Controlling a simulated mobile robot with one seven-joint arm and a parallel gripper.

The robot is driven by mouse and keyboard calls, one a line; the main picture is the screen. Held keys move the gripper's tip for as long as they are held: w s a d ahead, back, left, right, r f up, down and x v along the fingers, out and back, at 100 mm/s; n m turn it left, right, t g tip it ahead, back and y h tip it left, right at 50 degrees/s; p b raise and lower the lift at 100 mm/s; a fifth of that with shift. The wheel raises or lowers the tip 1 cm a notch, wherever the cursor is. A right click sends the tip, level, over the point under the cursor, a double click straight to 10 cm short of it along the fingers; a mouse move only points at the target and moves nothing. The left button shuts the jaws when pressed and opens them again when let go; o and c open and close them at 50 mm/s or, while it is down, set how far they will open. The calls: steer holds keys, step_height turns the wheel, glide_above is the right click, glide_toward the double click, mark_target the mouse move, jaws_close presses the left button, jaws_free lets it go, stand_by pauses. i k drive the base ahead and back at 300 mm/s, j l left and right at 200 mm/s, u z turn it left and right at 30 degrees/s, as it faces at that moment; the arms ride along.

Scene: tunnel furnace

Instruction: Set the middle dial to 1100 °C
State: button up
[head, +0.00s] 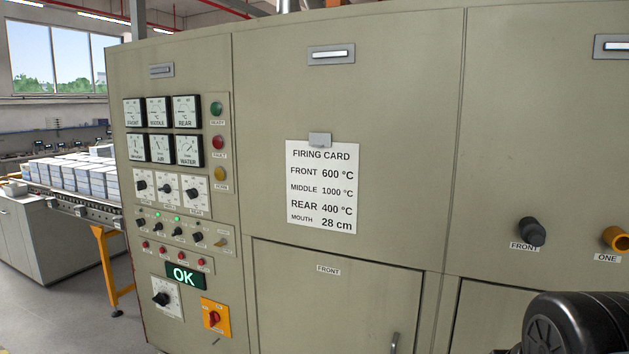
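The middle dial (167,188) is a black knob on a white scale plate, in a row of three on the control panel at the left of the beige furnace front. The left dial (141,186) and the right dial (193,193) flank it. Their scales and settings are too small to read. Above them, the MIDDLE gauge (158,110) sits between the FRONT gauge (134,111) and the REAR gauge (186,110); its reading is not legible. A firing card (321,188) reads front 600, middle 1000, rear 400 °C, mouth 28 cm. My gripper is not in view.
Below the dials are small knobs, red buttons, a green OK display (186,277), another dial (162,298) and a red switch on an orange plate (215,317). A dark rounded part fills the lower right corner. A conveyor (86,213) with boxes stands far left; grey floor shows there.

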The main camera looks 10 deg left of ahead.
mark_target(166, 187)
steer(key=i+j+z, duration=0.1)
steer(key=j+z, duration=0.25)
steer(key=j, duration=0.15)
steer(key=j+z, duration=0.3)
steer(key=j, duration=0.2)
steer(key=k+j+z, duration=0.1)
steer(key=j+z, duration=0.25)
steer(key=j, duration=1.35)
steer(key=k+j, duration=0.1)
steer(key=j, duration=0.45)
